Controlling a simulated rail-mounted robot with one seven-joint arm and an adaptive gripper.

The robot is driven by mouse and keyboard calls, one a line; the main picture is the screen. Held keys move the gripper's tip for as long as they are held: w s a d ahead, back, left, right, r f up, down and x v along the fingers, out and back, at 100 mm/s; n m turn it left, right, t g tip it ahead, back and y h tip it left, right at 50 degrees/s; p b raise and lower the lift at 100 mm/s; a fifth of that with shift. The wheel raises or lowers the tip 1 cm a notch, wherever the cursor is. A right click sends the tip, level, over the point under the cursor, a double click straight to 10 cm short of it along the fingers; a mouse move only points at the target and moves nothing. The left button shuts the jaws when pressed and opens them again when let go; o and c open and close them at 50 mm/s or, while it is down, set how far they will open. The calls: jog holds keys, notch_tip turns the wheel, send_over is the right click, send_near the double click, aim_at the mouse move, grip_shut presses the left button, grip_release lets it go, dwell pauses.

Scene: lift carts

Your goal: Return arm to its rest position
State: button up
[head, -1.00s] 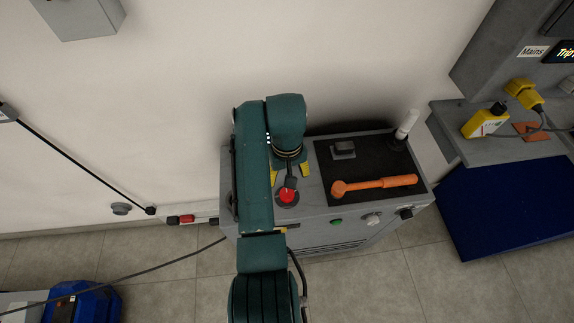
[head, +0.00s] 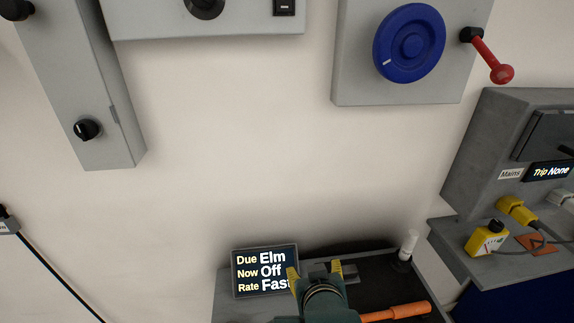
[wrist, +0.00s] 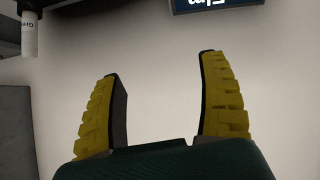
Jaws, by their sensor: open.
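My gripper (head: 315,279) is open and empty, in front of the grey cart at the bottom of the head view. Its two yellow fingers stand wide apart in the wrist view (wrist: 160,95), with only pale wall between them. Most of my arm lies below the head view's lower edge. A small display (head: 265,271) reading Due Elm, Now Off, Rate Fast stands on the cart, left of my gripper. An orange-handled tool (head: 396,312) lies on the cart's black mat (head: 378,279), right of my gripper and partly hidden.
A white cylinder (head: 408,245) stands at the cart's back right. A blue dial (head: 409,44) and red lever (head: 493,62) are on wall boxes above. A yellow meter (head: 486,239) sits on the right shelf below a Mains unit (head: 490,150). The wall between is bare.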

jog(key=s+d+r+m+t, duration=0.1)
jog(key=s+r+t, duration=0.5)
jog(key=r, duration=0.7)
jog(key=s+r+m+t, duration=0.1)
jog(key=s+r+t, duration=0.55)
jog(key=r, duration=0.65)
notch_tip(320, 180, up, 39)
jog(key=s+p, duration=0.1)
jog(key=p, duration=3.7)
jog(key=shift+s+g, duration=0.25)
jog(key=shift+g, duration=0.2)
